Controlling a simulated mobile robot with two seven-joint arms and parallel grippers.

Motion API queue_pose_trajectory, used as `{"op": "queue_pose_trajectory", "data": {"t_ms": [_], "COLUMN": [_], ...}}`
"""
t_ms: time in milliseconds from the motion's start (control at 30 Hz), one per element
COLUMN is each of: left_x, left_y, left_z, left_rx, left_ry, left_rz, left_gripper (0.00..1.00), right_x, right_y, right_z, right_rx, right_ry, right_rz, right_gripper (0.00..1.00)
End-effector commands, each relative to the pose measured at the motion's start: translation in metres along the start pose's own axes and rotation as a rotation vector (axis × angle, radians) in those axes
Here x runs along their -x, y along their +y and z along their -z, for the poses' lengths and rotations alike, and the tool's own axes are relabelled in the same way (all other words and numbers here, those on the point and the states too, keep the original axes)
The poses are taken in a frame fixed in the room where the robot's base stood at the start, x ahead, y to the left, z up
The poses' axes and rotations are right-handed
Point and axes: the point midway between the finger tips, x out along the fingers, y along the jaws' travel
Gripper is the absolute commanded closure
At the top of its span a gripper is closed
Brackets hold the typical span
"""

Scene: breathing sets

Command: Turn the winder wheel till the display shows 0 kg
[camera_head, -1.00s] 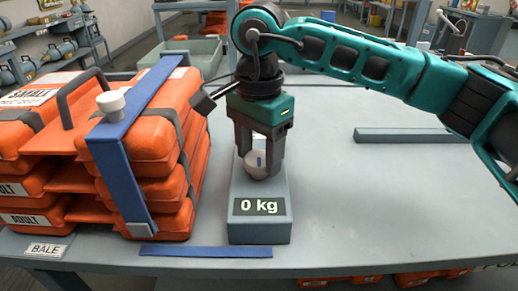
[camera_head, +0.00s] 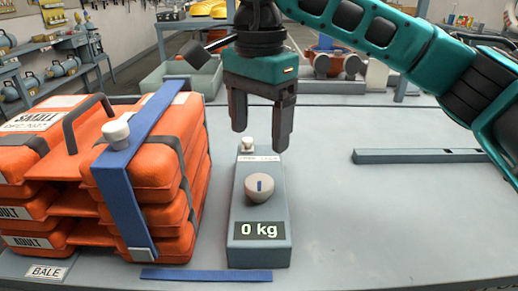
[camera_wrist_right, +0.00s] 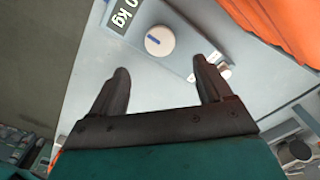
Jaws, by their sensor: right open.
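The winder wheel (camera_head: 260,188) is a pale round knob with a blue mark, on top of a grey winder box (camera_head: 261,219). The display (camera_head: 259,230) on the box's front reads 0 kg. My right gripper (camera_head: 260,133) is open and empty, above and behind the wheel and apart from it. In the right wrist view the wheel (camera_wrist_right: 159,41) lies beyond the open fingers (camera_wrist_right: 162,85), with part of the display (camera_wrist_right: 121,15) beside it. A small pale knob (camera_head: 248,144) stands at the box's far end. My left gripper is not in view.
A stack of orange cases (camera_head: 150,187) with a blue strap (camera_head: 123,202) stands close left of the box. A blue strip (camera_head: 206,275) lies at the table's front edge. A grey bar (camera_head: 418,156) lies at right. The table (camera_head: 380,220) between is clear.

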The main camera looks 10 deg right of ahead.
Motion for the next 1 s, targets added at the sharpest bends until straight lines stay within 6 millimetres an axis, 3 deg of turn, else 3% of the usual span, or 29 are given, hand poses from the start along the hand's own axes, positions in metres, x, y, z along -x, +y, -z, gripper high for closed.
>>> {"op": "queue_pose_trajectory", "data": {"t_ms": [33,200,667,867,1000], "left_x": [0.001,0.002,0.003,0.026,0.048], "left_y": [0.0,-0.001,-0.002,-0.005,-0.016], "left_z": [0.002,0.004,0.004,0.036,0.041], "left_rx": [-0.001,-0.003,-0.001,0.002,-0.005], "left_ry": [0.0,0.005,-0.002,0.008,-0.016], "left_rz": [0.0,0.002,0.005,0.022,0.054], "left_gripper": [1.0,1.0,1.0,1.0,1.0], "right_x": [0.011,0.028,0.036,0.081,0.121], "right_y": [0.0,0.0,0.0,0.0,0.0], "right_z": [-0.001,0.0,0.0,0.0,0.0], "right_rx": [0.001,0.0,0.001,0.001,0.001], "right_ry": [-0.001,-0.001,-0.001,-0.001,-0.001], "right_rz": [0.002,0.001,0.0,0.001,0.0], "right_gripper": [0.21,0.21,0.21,0.21,0.21]}}
